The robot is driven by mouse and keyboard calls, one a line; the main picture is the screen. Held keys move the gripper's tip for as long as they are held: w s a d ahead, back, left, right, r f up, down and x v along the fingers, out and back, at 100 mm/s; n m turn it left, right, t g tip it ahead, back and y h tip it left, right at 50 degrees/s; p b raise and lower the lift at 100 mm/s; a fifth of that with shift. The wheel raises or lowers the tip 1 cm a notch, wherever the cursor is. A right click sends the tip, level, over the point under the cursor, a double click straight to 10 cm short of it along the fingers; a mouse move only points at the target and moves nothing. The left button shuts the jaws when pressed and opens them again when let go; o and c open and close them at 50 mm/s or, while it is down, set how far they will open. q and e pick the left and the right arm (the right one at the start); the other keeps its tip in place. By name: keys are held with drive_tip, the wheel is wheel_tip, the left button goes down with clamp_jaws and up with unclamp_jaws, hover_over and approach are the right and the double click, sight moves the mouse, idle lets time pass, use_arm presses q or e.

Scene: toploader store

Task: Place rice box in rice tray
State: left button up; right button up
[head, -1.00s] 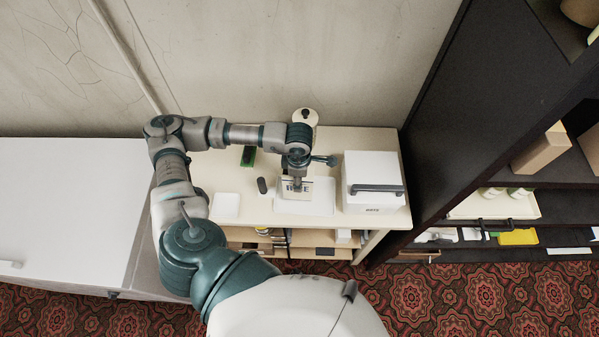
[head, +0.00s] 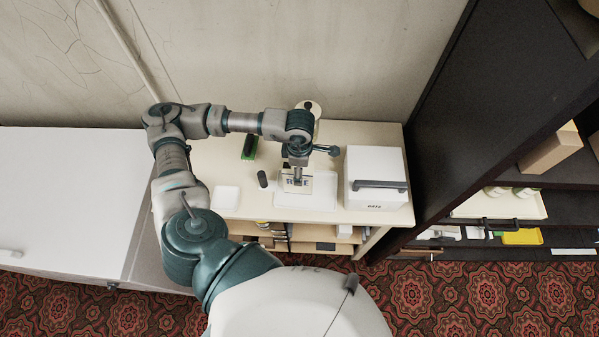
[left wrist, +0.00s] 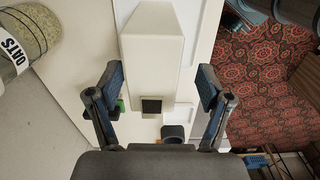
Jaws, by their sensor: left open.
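The rice box (head: 296,184) is a small cream box with a dark label. In the head view it appears upright over the left part of a flat white tray (head: 322,196) on the cream table; I cannot tell if it touches the tray. My left gripper (head: 297,175) is just above and around the box. In the left wrist view the box (left wrist: 150,55) lies between the spread fingers of the gripper (left wrist: 160,88), with a gap on each side. The gripper is open. My right gripper is not in view.
A white bin with a dark handle (head: 375,168) stands right of the tray. A small white dish (head: 226,198), a dark cylinder (head: 262,179) and a green object (head: 249,147) are to the left. An oats jar (left wrist: 28,38) stands behind. A dark shelf (head: 450,130) rises at right.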

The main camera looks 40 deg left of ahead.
use_arm(q)
drive_tip(key=r, duration=0.7)
drive_tip(key=shift+a+b, duration=0.35)
drive_tip(key=shift+a, duration=0.05)
drive_tip(key=shift+a+r, duration=0.2)
drive_tip(key=shift+r, duration=0.3)
drive_tip(key=shift+d+r, duration=0.15)
drive_tip(key=shift+d, duration=0.2)
drive_tip(key=shift+s, duration=0.1)
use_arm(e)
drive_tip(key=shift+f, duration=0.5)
